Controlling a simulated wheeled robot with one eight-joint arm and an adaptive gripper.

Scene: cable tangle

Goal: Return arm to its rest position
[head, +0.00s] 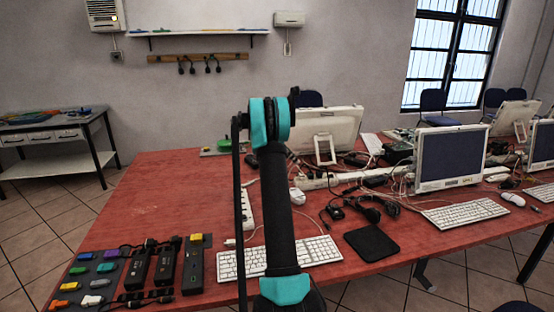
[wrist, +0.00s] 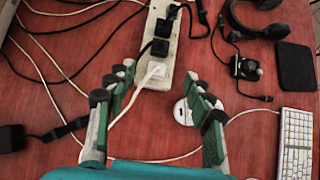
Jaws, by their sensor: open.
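My arm (head: 275,205) rises from the bottom of the head view and bends at its teal joint. My gripper's fingers are hidden in the head view. In the wrist view my gripper (wrist: 157,73) has its two fingers spread wide with nothing held between them. It is above the red table (wrist: 60,98). Beyond and between the fingertips lies a white power strip (wrist: 171,62) with black plugs (wrist: 160,48) and a white plug (wrist: 155,73) in it. I cannot judge the gap between the fingers and the strip.
Loose cables cross the table, with a black adapter (wrist: 12,138) at left. A white mouse (wrist: 181,112) lies near the right finger. A keyboard (head: 335,253), black pad (head: 371,242) and monitor (head: 450,158) stand to the right. Black power bricks (head: 165,265) lie at front left.

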